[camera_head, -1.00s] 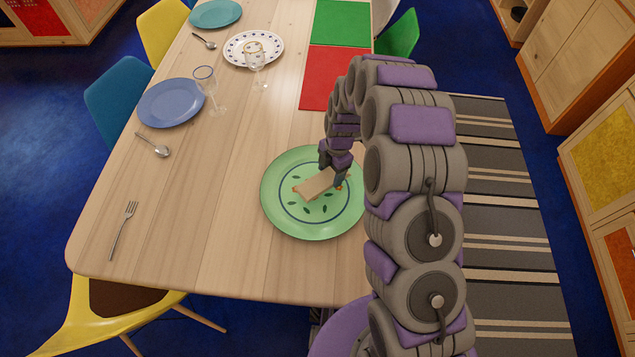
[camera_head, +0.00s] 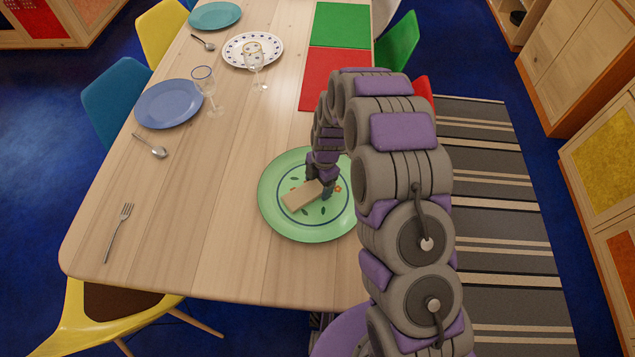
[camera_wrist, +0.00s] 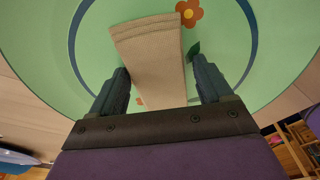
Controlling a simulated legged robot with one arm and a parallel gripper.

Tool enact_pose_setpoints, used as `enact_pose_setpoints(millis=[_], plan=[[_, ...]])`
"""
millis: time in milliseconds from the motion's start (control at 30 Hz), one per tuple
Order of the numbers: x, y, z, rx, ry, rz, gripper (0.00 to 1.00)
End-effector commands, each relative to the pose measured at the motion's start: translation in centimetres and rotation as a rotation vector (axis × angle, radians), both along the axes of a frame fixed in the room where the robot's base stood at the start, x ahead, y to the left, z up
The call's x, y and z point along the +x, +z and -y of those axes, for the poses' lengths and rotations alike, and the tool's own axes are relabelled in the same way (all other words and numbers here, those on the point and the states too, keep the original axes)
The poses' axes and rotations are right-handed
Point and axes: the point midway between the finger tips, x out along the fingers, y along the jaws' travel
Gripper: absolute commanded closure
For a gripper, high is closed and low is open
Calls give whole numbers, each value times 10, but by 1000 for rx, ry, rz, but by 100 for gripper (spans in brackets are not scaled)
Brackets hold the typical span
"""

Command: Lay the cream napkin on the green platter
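The cream napkin (camera_head: 301,196) is a folded, narrow cloth over the green platter (camera_head: 280,220), which stands near the table's front right. I cannot tell whether all of it rests flat on the platter. My gripper (camera_head: 323,190) is low over the platter, at the napkin's right end. In the wrist view my gripper (camera_wrist: 160,82) has its fingers spread, one on each side of the napkin (camera_wrist: 152,55). A gap shows at the right finger; the left finger is very near or touching the edge. The green platter (camera_wrist: 262,85) lies behind, with flower and leaf marks.
A fork (camera_head: 118,232) and a spoon (camera_head: 149,145) lie left of the platter. A blue plate (camera_head: 168,104), a wine glass (camera_head: 207,88) and a dotted plate (camera_head: 236,62) stand farther back. A red mat (camera_head: 322,80) lies beyond the platter. The table's left front is mostly clear.

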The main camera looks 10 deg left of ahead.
Motion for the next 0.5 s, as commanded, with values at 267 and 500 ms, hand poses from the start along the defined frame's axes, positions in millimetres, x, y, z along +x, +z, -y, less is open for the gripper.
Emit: enact_pose_setpoints(millis=[267, 500], plan=[[0, 0, -2, -4, -1, 1, 7], [1, 5, -3, -5, 0, 2, 7]])
